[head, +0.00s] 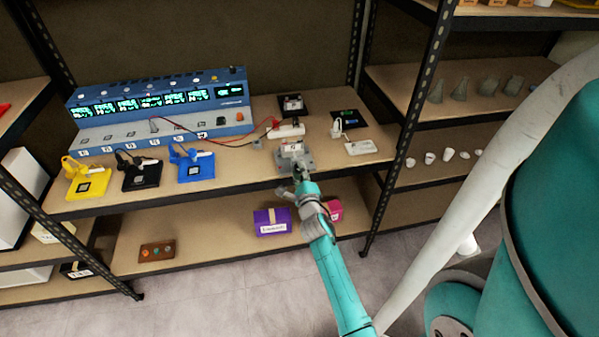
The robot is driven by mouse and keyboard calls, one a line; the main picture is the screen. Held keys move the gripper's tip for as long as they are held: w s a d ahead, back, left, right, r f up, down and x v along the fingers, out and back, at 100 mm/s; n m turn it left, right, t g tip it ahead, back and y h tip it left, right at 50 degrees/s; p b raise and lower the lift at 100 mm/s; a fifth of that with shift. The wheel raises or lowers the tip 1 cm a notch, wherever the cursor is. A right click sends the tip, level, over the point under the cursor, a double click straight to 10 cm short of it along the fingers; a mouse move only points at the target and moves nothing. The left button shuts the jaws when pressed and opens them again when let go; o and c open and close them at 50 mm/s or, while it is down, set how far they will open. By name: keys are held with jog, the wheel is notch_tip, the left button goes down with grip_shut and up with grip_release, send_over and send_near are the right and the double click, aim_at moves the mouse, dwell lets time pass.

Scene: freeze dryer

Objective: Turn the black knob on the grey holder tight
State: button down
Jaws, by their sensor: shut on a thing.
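The grey holder (308,157) sits near the front edge of the middle shelf board, with a small light labelled block (291,148) on it. My teal arm reaches up from the lower right to the holder's front. My gripper (298,170) is shut at the holder's front side, where the black knob sits. The knob itself is hidden by the gripper, and its turn cannot be seen at this size.
A blue multi-display unit (160,105) stands at the left, with yellow (85,180), black (138,172) and blue (192,165) stands before it. A white power strip (287,131) lies behind the holder. Red and black cables cross the board. A shelf post (410,130) rises at the right.

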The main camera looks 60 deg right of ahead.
jog(key=shift+m, duration=1.9)
jog(key=c, duration=0.8)
grip_release()
jog(key=shift+r, duration=0.1)
notch_tip(320, 180, up, 10)
jog(key=shift+f, duration=0.1)
